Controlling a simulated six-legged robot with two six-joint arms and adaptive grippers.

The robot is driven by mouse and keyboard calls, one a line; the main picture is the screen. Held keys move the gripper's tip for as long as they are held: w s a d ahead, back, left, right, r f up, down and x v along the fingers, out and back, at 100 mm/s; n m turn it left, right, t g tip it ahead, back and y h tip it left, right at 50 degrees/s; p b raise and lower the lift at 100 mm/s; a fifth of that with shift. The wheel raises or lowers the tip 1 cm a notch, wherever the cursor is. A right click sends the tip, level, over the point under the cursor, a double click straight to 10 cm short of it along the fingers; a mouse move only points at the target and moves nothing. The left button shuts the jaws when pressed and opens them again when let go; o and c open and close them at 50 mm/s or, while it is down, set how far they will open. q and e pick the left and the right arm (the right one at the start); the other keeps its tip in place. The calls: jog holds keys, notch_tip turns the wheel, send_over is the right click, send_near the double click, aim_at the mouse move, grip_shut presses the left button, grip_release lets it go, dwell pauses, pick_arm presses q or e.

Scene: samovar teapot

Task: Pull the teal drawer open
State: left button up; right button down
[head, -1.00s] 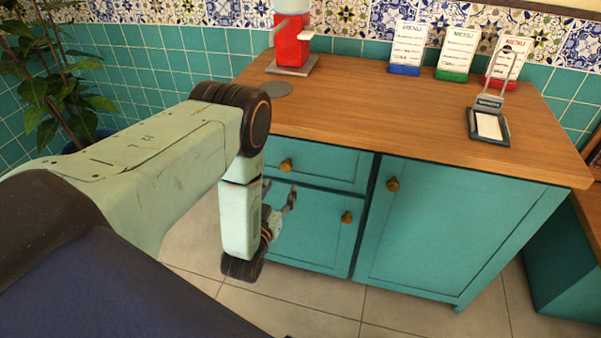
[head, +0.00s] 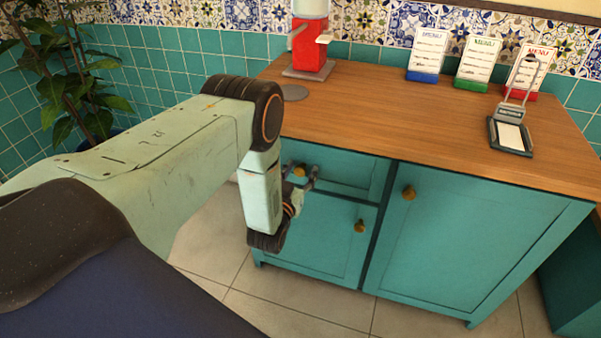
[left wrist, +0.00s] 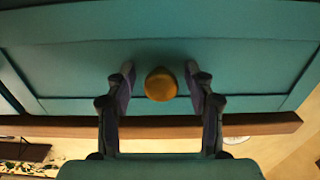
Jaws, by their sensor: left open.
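The teal drawer (head: 345,175) is shut in the upper left of the teal cabinet, under the wooden top. Its round brass knob (head: 299,171) shows beside my left gripper (head: 301,176). In the left wrist view the drawer front (left wrist: 225,55) fills the upper part, and the knob (left wrist: 161,85) sits between the two open fingers of my left gripper (left wrist: 160,82), with a gap on each side. The fingers are not closed on it. My right gripper is not in view.
A lower door with a brass knob (head: 360,226) is under the drawer, and a larger door (head: 470,235) is to its right. The wooden counter (head: 400,125) holds a red machine (head: 314,50), menu cards (head: 477,62) and a small metal stand (head: 511,133). A plant (head: 75,80) stands at left.

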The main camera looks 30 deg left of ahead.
pick_arm(q)
jog(key=shift+s+a, duration=0.1)
jog(key=c, duration=0.3)
grip_shut()
